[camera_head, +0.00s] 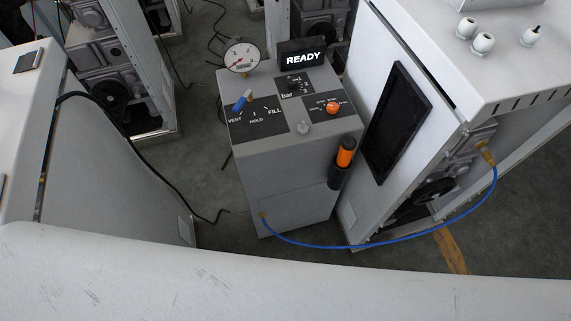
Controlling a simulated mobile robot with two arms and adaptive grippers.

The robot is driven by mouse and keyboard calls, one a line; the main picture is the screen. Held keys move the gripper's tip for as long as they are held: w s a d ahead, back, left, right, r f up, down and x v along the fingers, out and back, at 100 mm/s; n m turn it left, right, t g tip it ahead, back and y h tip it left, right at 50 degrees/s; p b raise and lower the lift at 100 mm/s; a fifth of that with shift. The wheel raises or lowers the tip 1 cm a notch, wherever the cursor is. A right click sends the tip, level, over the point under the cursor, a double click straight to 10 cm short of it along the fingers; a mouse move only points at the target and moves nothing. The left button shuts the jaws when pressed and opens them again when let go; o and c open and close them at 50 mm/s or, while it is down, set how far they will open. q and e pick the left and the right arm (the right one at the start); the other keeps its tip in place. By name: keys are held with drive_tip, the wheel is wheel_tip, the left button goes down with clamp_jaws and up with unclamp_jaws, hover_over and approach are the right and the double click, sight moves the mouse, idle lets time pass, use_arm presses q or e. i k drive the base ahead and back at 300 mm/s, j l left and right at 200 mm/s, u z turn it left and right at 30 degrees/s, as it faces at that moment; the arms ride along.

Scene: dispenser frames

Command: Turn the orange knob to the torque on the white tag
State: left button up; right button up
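The orange knob (333,107) is a round knob on a black label plate on top of a grey console (290,185) in the middle of the view. An orange and black tool handle (345,152) sits in a dark holder on the console's right front side. Neither of my grippers is in view.
The console carries a dial gauge (242,57), a READY display (303,54), a blue lever (242,100) by VENT, HOLD, FILL, and a bar selector. A blue hose (400,238) runs to the right machine (390,60). A white cabinet (110,160) stands left; grey floor lies between.

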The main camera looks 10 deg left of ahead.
sight(332, 108)
drive_tip(key=k+l, duration=0.2)
drive_tip(key=l, duration=0.2)
drive_tip(key=k+l+z, duration=0.1)
drive_tip(key=l, duration=0.25)
drive_tip(key=k+l, duration=0.25)
drive_tip(key=l, duration=0.15)
drive_tip(key=k+l+z, duration=0.1)
drive_tip(key=l, duration=0.3)
drive_tip(key=k+l, duration=0.25)
drive_tip(key=l, duration=0.15)
drive_tip(key=j+z, duration=0.05)
